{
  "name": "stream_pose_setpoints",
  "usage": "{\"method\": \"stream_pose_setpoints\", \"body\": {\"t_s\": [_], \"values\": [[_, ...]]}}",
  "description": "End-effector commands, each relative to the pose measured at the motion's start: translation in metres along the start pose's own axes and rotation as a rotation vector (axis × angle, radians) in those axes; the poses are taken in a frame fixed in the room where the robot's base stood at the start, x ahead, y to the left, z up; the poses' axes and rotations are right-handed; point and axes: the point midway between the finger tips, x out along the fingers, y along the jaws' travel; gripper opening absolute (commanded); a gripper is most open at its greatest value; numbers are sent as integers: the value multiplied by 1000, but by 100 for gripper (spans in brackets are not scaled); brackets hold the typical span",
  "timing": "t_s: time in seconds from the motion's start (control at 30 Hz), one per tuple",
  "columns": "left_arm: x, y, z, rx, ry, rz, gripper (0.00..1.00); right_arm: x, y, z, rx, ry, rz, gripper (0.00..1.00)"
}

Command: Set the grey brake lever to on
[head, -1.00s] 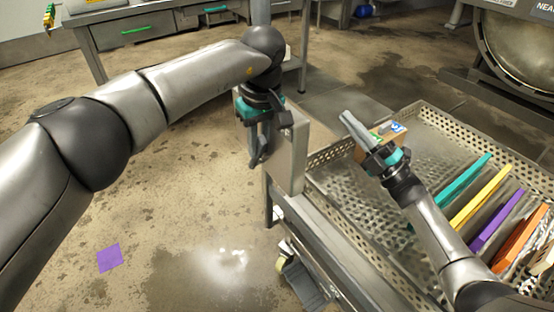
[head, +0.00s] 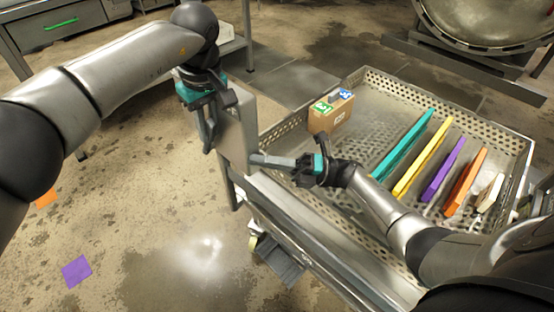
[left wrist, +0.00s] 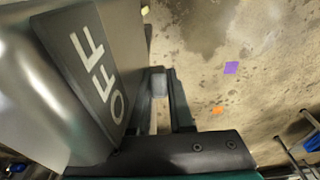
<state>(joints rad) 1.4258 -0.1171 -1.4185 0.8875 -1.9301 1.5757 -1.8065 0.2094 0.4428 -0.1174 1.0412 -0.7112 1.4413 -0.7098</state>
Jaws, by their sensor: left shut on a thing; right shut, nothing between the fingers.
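My left gripper (head: 208,138) is at the left side of a grey panel (head: 238,130) on the cart's near left corner. In the left wrist view its fingers (left wrist: 160,90) are shut on a small grey piece (left wrist: 158,84), which looks like the brake lever. A dark plate marked OFF (left wrist: 88,70) is beside the fingers. The lever is hidden in the head view. My right gripper (head: 254,159) is shut and empty, its tips pointing left at the panel's lower right edge. I cannot tell whether they touch it.
A perforated metal tray (head: 455,112) on the cart holds a brown carton (head: 330,116) and several coloured boards, including a teal one (head: 403,146). A caster (head: 254,243) is below the cart. A purple square (head: 77,271) lies on the open floor at left.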

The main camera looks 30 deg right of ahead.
Motion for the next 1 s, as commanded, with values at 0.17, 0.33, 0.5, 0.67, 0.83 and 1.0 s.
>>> {"method": "stream_pose_setpoints", "body": {"t_s": [0.17,0.33,0.5,0.67,0.83,1.0], "values": [[-1,0,-2,-2,5,1,0,41,1,0,-3,0,4,0],[-1,0,-2,-2,5,1,0,59,1,18,-3,-1,1,0],[-1,0,-2,-2,6,1,0,68,0,27,-1,-1,0,0],[-1,0,-2,-2,6,1,0,70,0,29,1,-1,-1,0],[-1,0,-2,-2,6,1,0,70,0,29,1,-1,-1,0],[-1,0,-2,-2,6,2,0,73,1,32,-1,-1,0,0]]}}
